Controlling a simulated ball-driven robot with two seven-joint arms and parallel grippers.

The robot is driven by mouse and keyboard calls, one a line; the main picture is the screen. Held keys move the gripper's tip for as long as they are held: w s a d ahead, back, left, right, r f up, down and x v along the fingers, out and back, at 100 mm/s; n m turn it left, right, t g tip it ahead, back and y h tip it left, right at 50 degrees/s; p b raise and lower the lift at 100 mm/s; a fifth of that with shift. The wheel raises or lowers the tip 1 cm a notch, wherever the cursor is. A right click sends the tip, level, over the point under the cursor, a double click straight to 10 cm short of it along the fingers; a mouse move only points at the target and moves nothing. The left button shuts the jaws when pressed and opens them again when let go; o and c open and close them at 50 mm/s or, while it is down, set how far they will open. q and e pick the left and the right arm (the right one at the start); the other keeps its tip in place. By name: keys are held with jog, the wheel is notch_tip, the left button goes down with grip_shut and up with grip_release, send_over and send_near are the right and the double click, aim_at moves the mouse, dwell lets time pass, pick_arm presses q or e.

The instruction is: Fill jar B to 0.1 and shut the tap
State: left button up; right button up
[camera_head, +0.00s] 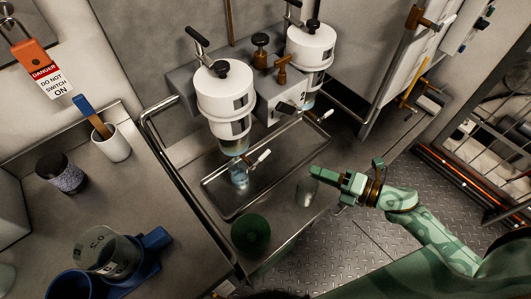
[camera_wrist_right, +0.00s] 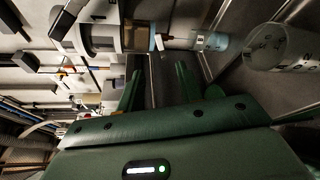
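Two white dispensers hang on the wall unit, the left one (camera_head: 222,95) and the right one (camera_head: 310,45). Each has a tap below with a white lever, the left lever (camera_head: 262,157) and the right lever (camera_head: 324,114). A small clear jar (camera_head: 238,177) stands under the left tap; its level is unreadable. I cannot tell which is jar B. My right gripper's fingers (camera_wrist_right: 160,85) are apart, with nothing between them. My left gripper is out of view.
The metal tray (camera_head: 224,207) lies under the taps. A dark green round object (camera_head: 250,231) stands at its front. On the left bench are a marked beaker (camera_head: 109,257), a blue holder (camera_head: 157,239), a white cup (camera_head: 114,146) and a dark speckled pot (camera_head: 62,175).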

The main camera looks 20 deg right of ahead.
aim_at(267, 155)
pick_arm(q)
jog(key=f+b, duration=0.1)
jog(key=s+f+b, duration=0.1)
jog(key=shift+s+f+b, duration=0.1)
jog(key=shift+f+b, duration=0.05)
jog(key=shift+b, duration=0.15)
pick_arm(e)
jog(key=x, duration=1.6)
jog(key=shift+a, duration=0.15)
grip_shut()
jog(key=shift+f, duration=0.15)
